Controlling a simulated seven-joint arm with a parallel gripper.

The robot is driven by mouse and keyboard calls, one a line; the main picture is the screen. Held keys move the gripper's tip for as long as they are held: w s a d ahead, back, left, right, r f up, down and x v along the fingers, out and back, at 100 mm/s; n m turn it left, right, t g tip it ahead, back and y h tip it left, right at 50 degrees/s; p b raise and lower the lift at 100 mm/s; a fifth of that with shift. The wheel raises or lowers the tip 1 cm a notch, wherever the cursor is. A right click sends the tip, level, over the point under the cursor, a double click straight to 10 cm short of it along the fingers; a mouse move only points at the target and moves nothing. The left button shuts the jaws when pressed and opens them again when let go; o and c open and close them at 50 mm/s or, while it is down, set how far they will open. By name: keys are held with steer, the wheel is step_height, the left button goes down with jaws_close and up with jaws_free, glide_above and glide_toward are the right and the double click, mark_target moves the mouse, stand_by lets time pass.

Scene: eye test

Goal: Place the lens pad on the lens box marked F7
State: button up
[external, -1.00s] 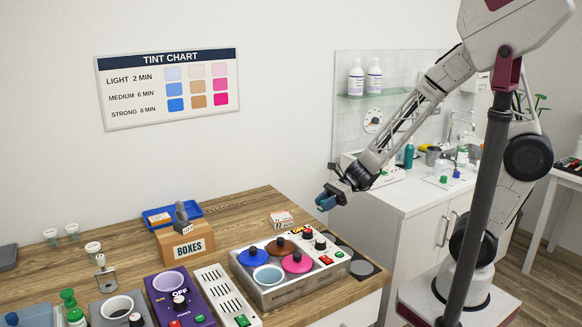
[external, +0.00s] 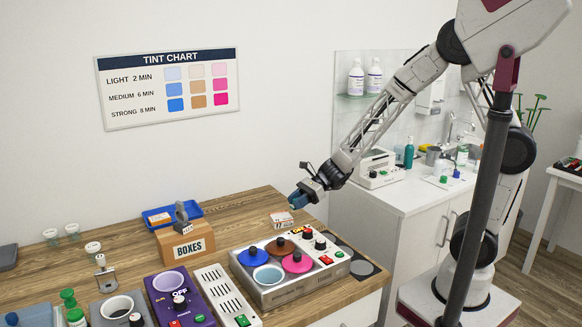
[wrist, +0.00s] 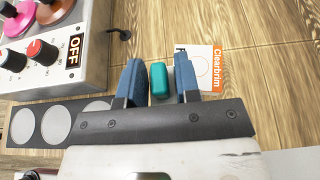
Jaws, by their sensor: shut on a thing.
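My gripper (external: 295,202) is above the right part of the wooden counter in the external view. In the wrist view its two blue fingers (wrist: 159,66) are shut on a small teal block, which looks like the lens pad (wrist: 159,80). The external view does not show the pad clearly. A small white box with an orange "Clearbrim" band (wrist: 204,66) lies beneath and just right of the pad in the wrist view. An "F" shows on it; the right finger covers the rest of the mark. It also shows below my gripper in the external view (external: 282,220).
A tint unit with coloured lids and knobs (external: 262,297) stands in front of the box. A dark strip with grey discs (external: 362,268) lies to its right. Bare wood surrounds the small box.

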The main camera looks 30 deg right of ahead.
glide_above(281, 216)
steer(key=shift+f, duration=0.35)
steer(key=shift+f, duration=1.7)
steer(key=shift+f, duration=0.15)
steer(key=o, duration=0.9)
steer(key=v, duration=1.2)
